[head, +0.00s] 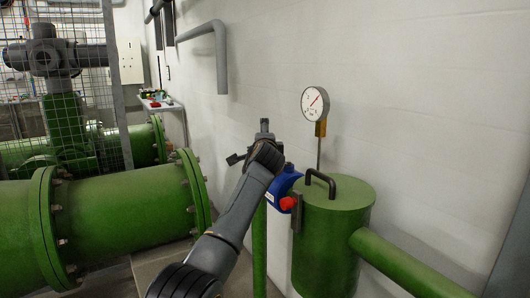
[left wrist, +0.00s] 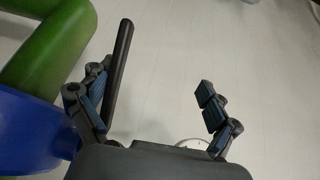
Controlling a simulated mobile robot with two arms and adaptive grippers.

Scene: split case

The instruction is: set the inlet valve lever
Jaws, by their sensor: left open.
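The inlet valve has a blue body (head: 286,184) with a red knob (head: 288,203), beside the green tank; the blue body also shows at the left of the left wrist view (left wrist: 30,135). A dark straight bar, seemingly the valve lever (left wrist: 118,75), rises between the finger pads in the left wrist view, close to the left finger. My left gripper (head: 250,142) is open around the bar; it also shows in the left wrist view (left wrist: 155,80). Whether a finger touches the bar I cannot tell. My arm hides part of the valve in the head view. My right gripper is not in view.
A green tank (head: 340,235) with a black top handle (head: 320,182) and a pressure gauge (head: 315,102) stands right of the valve. A white wall (head: 430,100) is close behind. Large green flanged pipes (head: 120,220) and a wire cage (head: 90,90) fill the left.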

